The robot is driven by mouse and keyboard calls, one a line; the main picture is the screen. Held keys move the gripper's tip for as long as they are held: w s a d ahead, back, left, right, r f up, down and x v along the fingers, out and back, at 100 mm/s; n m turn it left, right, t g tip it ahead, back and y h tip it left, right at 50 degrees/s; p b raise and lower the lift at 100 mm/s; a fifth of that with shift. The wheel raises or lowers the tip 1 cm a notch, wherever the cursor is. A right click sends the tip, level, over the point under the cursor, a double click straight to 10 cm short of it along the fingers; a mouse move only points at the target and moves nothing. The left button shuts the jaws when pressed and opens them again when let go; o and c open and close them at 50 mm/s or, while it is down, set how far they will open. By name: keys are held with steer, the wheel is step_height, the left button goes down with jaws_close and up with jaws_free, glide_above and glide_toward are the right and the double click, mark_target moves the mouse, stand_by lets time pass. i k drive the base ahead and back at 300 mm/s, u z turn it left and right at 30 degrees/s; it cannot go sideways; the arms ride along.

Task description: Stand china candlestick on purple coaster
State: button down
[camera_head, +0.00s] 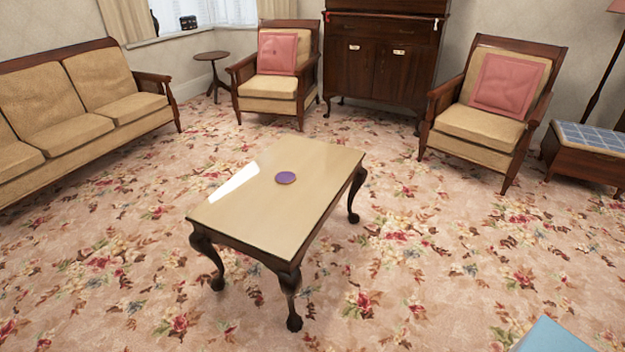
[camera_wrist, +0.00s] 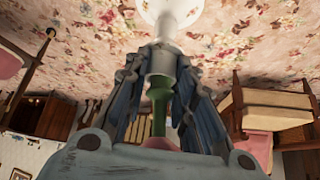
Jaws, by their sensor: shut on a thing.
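The purple coaster (camera_head: 286,178) lies flat on the top of the low wooden coffee table (camera_head: 250,222), near the middle, with nothing on it. The china candlestick (camera_wrist: 163,58) shows only in the wrist view. It is white, with a wide round foot at the top of that picture and a green part below the white stem. My gripper (camera_wrist: 160,72) is shut on the candlestick, with a ridged finger on each side of it. Neither my gripper nor the candlestick shows in the head view, so their distance from the coaster cannot be told.
Floral carpet (camera_head: 420,290) lies open around the table. A sofa (camera_head: 85,100) stands left. Two armchairs with pink cushions (camera_head: 277,85) (camera_head: 490,110) and a dark cabinet (camera_head: 378,75) stand behind. A blue-topped stool (camera_head: 590,145) is far right. The table top is otherwise clear.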

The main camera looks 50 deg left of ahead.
mark_target(284, 176)
steer(key=z, duration=0.05)
steer(key=i, duration=1.5)
steer(key=u, duration=2.95)
steer(key=i, duration=0.1)
steer(key=u, duration=0.5)
